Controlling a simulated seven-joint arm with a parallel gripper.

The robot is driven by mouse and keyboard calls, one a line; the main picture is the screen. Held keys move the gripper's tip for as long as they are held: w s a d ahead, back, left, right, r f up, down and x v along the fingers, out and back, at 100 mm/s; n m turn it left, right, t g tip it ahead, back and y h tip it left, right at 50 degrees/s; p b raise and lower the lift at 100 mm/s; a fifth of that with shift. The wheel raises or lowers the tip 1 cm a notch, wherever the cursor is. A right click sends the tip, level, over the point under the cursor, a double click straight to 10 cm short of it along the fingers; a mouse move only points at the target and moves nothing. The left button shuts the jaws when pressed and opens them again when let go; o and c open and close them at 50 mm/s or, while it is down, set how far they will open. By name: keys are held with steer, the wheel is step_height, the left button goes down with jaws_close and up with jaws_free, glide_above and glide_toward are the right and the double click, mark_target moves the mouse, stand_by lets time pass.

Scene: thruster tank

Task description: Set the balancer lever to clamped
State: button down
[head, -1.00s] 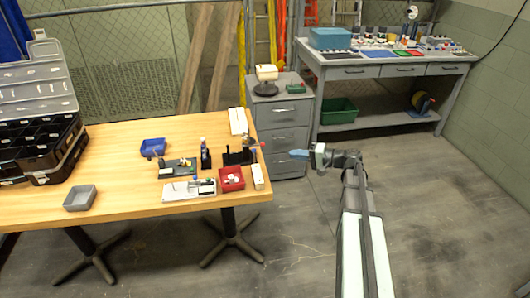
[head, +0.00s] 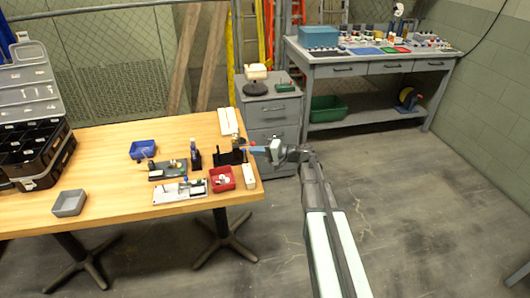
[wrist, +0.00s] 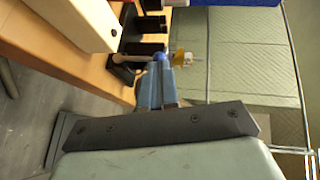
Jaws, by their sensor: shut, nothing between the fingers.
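A black stand (head: 230,157) sits near the right end of the wooden table, with a small red and tan part at its top. It looks like the balancer, but its lever and the lever's setting are too small to tell. In the wrist view, black blocks (wrist: 143,47) of this stand lie just beyond my fingertips, with a pale rod beside them. My gripper (head: 252,149) is shut and empty, its blue fingers pointing left at the stand's right side. The gripper also shows in the wrist view (wrist: 160,60), partly covering what lies behind it. Contact cannot be told.
A red bin (head: 221,179), a white box (head: 249,176) and a white strip (head: 228,121) lie close around the stand. A blue bin (head: 143,149) and small fixtures sit farther left. A grey drawer cabinet (head: 273,118) stands behind. The floor at right is clear.

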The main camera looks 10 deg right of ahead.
steer(key=shift+w+a+f, duration=0.1)
steer(key=shift+w+a, duration=0.2)
steer(key=shift+a, duration=0.1)
